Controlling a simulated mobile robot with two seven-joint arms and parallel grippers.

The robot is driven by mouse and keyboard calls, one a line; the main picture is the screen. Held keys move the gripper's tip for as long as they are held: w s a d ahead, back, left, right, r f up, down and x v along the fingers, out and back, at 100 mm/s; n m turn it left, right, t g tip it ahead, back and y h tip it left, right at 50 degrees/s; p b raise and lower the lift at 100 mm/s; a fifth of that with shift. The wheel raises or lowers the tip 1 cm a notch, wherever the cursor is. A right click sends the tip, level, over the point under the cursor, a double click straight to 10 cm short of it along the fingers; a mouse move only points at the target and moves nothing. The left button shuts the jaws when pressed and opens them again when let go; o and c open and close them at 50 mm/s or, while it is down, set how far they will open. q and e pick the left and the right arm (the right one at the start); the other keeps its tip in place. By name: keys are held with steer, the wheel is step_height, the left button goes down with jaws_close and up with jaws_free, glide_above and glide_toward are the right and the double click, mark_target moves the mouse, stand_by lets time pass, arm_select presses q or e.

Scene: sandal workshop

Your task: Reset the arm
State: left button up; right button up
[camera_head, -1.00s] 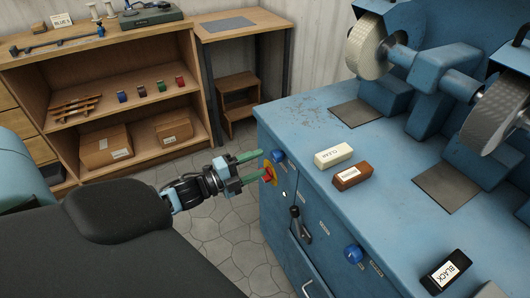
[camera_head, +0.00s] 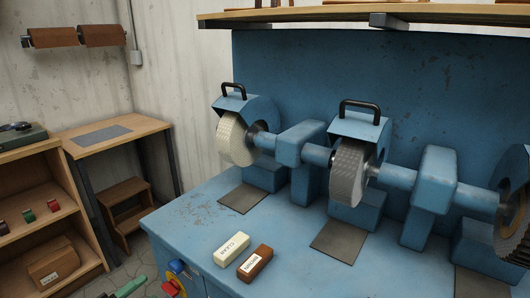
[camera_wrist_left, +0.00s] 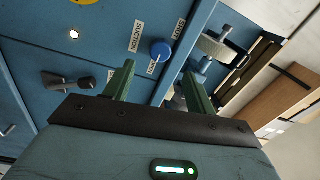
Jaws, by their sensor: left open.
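My left gripper shows only as green fingertips (camera_head: 130,288) at the bottom edge of the head view, just left of the blue machine cabinet (camera_head: 185,235). In the left wrist view, the two green fingers of my left gripper (camera_wrist_left: 158,82) stand apart with nothing between them. Beyond them is the cabinet front with a blue knob (camera_wrist_left: 161,50), a black lever handle (camera_wrist_left: 68,82) and a lit round lamp (camera_wrist_left: 73,34). No finger visibly grips a control. My right gripper is not in view.
A white bar (camera_head: 231,249) and a brown bar (camera_head: 255,263) lie on the cabinet top. Grinding wheels (camera_head: 236,140) stand behind them. A red button on a yellow plate (camera_head: 171,288) is close to my left gripper. A shelf unit (camera_head: 60,240) and small table (camera_head: 125,128) stand left.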

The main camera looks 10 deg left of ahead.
arm_select(q)
steer(key=s+d+f+n+g+y+p, duration=0.1)
steer(key=s+d+n+p, duration=0.3)
steer(key=s, duration=0.6)
steer(key=s+d+f+n+g+y+p, duration=0.2)
steer(key=s+d+f+n+g+p, duration=0.2)
steer(key=s+d+n, duration=0.4)
steer(key=s+d+f+n+g+y+p, duration=0.1)
steer(key=s+d+n, duration=0.5)
steer(key=s, duration=0.6)
steer(key=f+g+p, duration=0.1)
steer(key=g+p, duration=0.1)
steer(key=shift+s+f+n+y+p, duration=0.2)
steer(key=shift+s+n+y+p, duration=0.15)
steer(key=shift+n+y+p, duration=0.05)
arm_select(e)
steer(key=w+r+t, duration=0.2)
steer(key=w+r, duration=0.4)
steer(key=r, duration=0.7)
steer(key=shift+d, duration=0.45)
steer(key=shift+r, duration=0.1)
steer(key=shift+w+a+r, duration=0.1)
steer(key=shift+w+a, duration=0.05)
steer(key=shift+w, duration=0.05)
